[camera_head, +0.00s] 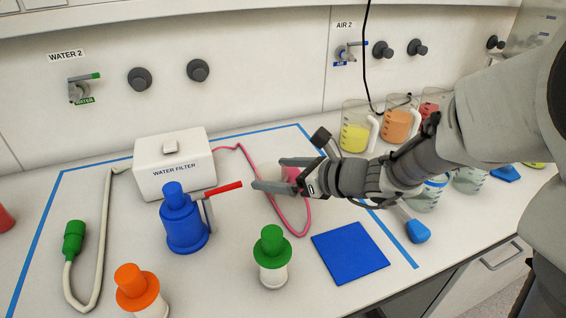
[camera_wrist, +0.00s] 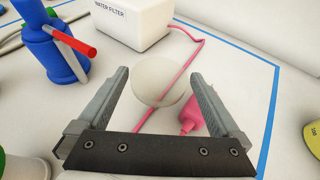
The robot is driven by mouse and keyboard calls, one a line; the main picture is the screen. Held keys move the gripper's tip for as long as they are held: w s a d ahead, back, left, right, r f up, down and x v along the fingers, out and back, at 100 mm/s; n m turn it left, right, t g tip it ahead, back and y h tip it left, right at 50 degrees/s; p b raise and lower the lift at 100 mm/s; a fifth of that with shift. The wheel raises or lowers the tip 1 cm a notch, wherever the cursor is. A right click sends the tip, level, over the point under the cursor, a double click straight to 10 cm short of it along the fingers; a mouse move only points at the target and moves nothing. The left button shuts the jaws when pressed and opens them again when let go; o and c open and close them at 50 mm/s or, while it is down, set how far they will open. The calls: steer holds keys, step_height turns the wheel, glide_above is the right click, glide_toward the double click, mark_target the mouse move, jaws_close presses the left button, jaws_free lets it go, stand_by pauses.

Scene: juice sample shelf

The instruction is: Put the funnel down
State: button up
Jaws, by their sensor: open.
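My gripper (camera_head: 270,176) is open over the white counter, to the right of the blue bottle. Its two spread fingers also show in the wrist view (camera_wrist: 160,86). A pale, round, cup-like thing (camera_wrist: 160,80), probably the funnel, shows between and beyond the fingertips in the wrist view. Gaps show between it and both fingers. I cannot make it out in the head view, and its exact height and resting contact are unclear. A pink end piece (camera_wrist: 190,118) is close to the right finger.
A white water filter box (camera_head: 175,168) stands behind. The blue bottle (camera_head: 184,228) with a red lever (camera_head: 225,188) is left of my gripper. Green-topped (camera_head: 272,250) and orange-topped (camera_head: 138,285) containers stand in front. A blue mat (camera_head: 350,252) lies front right. Beakers (camera_head: 356,135) stand behind my arm.

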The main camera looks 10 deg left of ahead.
mark_target(260, 174)
steer(key=x, duration=0.2)
steer(key=f+b+x, duration=0.1)
steer(key=x, duration=0.2)
steer(key=shift+s+d, duration=0.15)
steer(key=shift+s, duration=0.05)
steer(key=shift+w+a, duration=0.2)
steer(key=shift+a, duration=0.1)
steer(key=shift+c, duration=0.2)
steer(key=c, duration=1.2)
steer(key=shift+r, duration=0.2)
